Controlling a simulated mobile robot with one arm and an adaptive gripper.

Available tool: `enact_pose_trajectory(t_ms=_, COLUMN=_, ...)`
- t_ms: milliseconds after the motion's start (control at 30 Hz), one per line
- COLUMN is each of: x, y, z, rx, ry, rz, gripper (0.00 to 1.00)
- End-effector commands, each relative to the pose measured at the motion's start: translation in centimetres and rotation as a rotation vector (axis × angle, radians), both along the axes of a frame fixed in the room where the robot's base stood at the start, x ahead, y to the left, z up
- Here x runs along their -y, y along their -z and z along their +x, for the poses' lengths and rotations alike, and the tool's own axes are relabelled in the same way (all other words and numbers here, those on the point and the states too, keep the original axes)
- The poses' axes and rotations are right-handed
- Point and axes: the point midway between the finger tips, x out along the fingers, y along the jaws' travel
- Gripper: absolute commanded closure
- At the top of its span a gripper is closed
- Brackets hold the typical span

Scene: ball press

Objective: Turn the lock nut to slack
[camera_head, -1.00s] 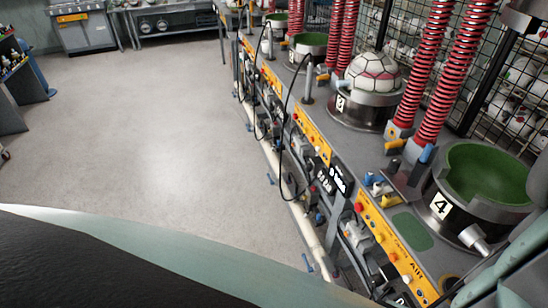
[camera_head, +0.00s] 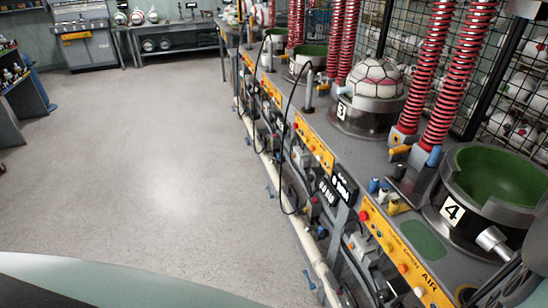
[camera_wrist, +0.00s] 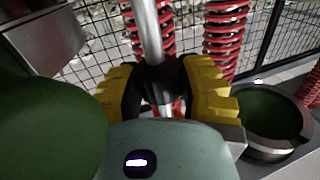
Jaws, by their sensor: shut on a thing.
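In the wrist view my gripper (camera_wrist: 163,92) has its yellow-padded fingers on both sides of a dark lock nut (camera_wrist: 157,74). The jaws are shut on it. A bright metal rod (camera_wrist: 149,30) runs up from the nut. The nut's lower part is hidden by my gripper's body, so its thread and how tight it sits cannot be seen. Neither the nut nor my gripper's fingers can be made out in the head view.
Press station 4 has a green-lined cup (camera_head: 490,175) at the right. A ball (camera_head: 377,77) sits in the cup of station 3. Red springs (camera_head: 455,75) rise behind the bench. A green dome (camera_wrist: 45,120) fills the wrist view's left. Floor (camera_head: 165,150) is clear.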

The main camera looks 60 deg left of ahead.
Motion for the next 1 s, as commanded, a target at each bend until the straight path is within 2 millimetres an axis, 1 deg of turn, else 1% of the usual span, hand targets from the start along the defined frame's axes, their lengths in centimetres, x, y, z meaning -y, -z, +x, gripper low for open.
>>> enact_pose_trajectory(t_ms=33, x=0.3, y=0.82, z=-0.1, rx=-0.019, ry=-0.014, rz=-0.005, gripper=0.98)
enact_pose_trajectory(t_ms=700, x=0.3, y=0.07, z=0.29, rx=0.001, ry=-0.317, rz=-0.011, gripper=0.98)
enact_pose_trajectory(t_ms=867, x=0.38, y=0.3, z=0.25, rx=-0.002, ry=-0.377, rz=-0.008, gripper=0.98)
enact_pose_trajectory(t_ms=1000, x=0.22, y=1.05, z=0.06, rx=-0.014, ry=-0.435, rz=0.006, gripper=0.98)
